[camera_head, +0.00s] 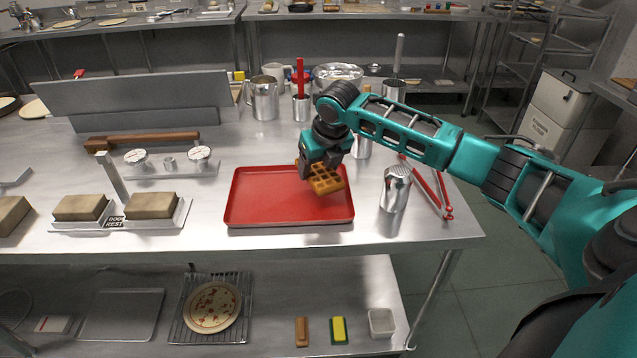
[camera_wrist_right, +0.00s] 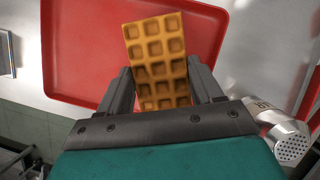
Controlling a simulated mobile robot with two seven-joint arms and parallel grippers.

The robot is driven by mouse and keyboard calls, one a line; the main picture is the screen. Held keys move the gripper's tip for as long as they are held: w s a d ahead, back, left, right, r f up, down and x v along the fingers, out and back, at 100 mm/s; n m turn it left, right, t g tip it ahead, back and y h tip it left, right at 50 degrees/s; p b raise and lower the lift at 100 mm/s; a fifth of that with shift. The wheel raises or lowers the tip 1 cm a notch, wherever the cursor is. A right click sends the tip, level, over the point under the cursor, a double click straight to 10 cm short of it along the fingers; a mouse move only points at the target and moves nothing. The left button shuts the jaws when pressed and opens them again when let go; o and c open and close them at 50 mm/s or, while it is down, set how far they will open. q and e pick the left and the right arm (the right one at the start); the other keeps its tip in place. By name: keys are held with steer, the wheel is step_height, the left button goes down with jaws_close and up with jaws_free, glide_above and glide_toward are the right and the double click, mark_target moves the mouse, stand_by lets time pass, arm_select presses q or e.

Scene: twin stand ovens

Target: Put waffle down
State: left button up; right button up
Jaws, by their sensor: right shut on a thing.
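The waffle (camera_head: 326,183) is golden brown with a square grid and hangs tilted over the right part of the red tray (camera_head: 262,209). My right gripper (camera_head: 317,172) is shut on it. In the right wrist view the waffle (camera_wrist_right: 156,50) sticks out between the two fingers of the gripper (camera_wrist_right: 168,85), with the red tray (camera_wrist_right: 75,50) behind it. The rest of the tray is bare. I cannot tell whether the waffle's lower edge touches the tray. My left gripper is not in view.
A metal shaker (camera_head: 395,190) stands right of the tray, with red-handled tongs (camera_head: 432,185) beyond it. A metal pitcher (camera_head: 264,98) and a canister with a red-handled tool (camera_head: 301,105) stand behind.

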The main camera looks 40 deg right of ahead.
steer(key=shift+f, duration=2.55)
steer(key=o, duration=0.8)
steer(key=v, duration=1.2)
